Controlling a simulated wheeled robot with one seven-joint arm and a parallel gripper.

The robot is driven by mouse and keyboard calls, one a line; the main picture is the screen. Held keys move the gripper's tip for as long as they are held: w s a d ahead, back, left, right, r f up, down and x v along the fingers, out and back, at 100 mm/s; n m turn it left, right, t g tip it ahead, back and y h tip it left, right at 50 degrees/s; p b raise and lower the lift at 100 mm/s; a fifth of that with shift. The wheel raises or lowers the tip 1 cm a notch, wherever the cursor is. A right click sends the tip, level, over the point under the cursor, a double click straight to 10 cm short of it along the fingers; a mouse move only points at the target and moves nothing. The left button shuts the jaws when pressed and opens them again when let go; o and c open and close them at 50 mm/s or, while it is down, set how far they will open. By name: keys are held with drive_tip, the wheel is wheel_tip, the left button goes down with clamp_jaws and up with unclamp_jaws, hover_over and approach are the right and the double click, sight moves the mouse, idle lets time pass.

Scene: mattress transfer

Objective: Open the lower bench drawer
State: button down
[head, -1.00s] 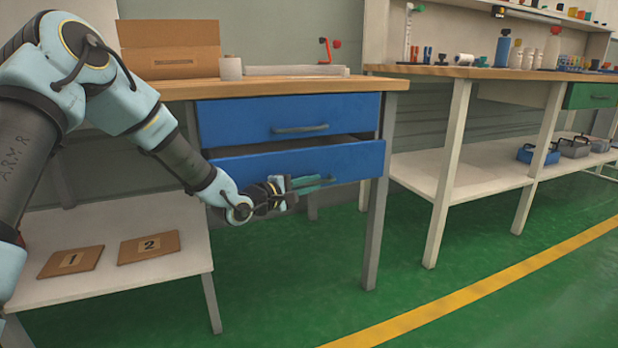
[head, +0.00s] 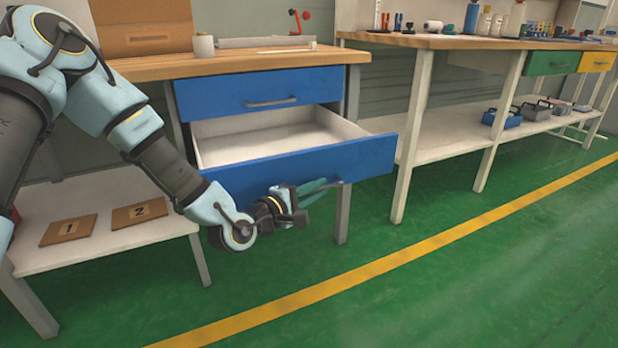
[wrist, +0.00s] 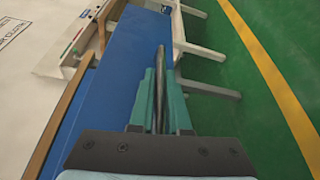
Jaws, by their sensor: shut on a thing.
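The lower bench drawer (head: 345,158) has a blue front and is pulled well out below the upper blue drawer (head: 240,93). Its white inside (head: 265,138) shows and looks empty. My gripper (head: 318,190) is at the front of the lower drawer. In the wrist view its two green fingers (wrist: 160,100) are shut on the drawer's dark bar handle (wrist: 160,60), against the blue front (wrist: 110,90). In the head view the handle is mostly hidden by the fingers. The upper drawer is shut.
A low shelf (head: 100,235) with two numbered boards stands at the left. Another bench (head: 440,41) stands at the right. The green floor (head: 430,270) in front is clear.

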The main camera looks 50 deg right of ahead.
drive_tip(key=shift+s+a, duration=0.25)
drive_tip(key=shift+s, duration=0.25)
drive_tip(key=c, duration=0.9)
unclamp_jaws()
drive_tip(key=a, duration=0.3)
drive_tip(key=a+p, duration=0.1)
drive_tip(key=a, duration=0.6)
drive_tip(key=shift+s+a+r+p, duration=0.1)
drive_tip(key=shift+a+r+p, duration=0.2)
drive_tip(key=shift+a+r, duration=0.1)
